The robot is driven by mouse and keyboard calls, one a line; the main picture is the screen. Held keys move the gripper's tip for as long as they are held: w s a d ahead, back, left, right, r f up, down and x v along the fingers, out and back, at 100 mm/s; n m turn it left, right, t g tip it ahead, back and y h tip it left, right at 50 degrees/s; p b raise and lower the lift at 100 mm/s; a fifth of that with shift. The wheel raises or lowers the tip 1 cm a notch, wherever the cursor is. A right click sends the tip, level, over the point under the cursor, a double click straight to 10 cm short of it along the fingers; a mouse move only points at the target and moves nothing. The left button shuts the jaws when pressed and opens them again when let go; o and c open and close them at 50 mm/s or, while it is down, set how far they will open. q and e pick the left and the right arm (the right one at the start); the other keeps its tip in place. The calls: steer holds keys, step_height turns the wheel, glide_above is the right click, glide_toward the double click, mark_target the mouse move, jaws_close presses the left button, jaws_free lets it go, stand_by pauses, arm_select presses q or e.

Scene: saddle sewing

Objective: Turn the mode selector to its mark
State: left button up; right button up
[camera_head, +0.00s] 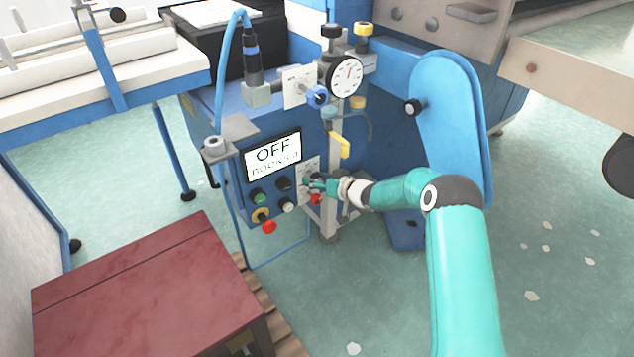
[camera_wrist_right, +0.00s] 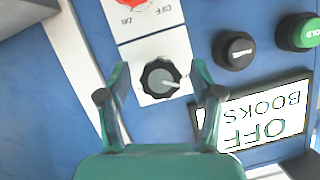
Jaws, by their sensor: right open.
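The mode selector (camera_wrist_right: 160,78) is a black knob with a grey centre and a light pointer, on a white plate, in the right wrist view. Its pointer points to the right in that view; I cannot make out a mark. My right gripper (camera_wrist_right: 160,98) is open, with one finger on each side of the knob and a gap to it on both sides. In the head view my right gripper (camera_head: 322,186) is at the white plate on the blue machine's front, and it hides the knob. My left gripper is not in view.
A red ON/OFF switch (camera_wrist_right: 145,3) sits beside the selector. A display (camera_head: 273,155) reads OFF, with several buttons below it. A gauge (camera_head: 346,76) and a yellow lever (camera_head: 339,146) are above. A dark red box (camera_head: 150,290) stands at the lower left.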

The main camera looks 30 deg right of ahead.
steer(key=shift+w+a+f, duration=0.1)
steer(key=shift+w+f, duration=0.05)
steer(key=shift+w, duration=0.1)
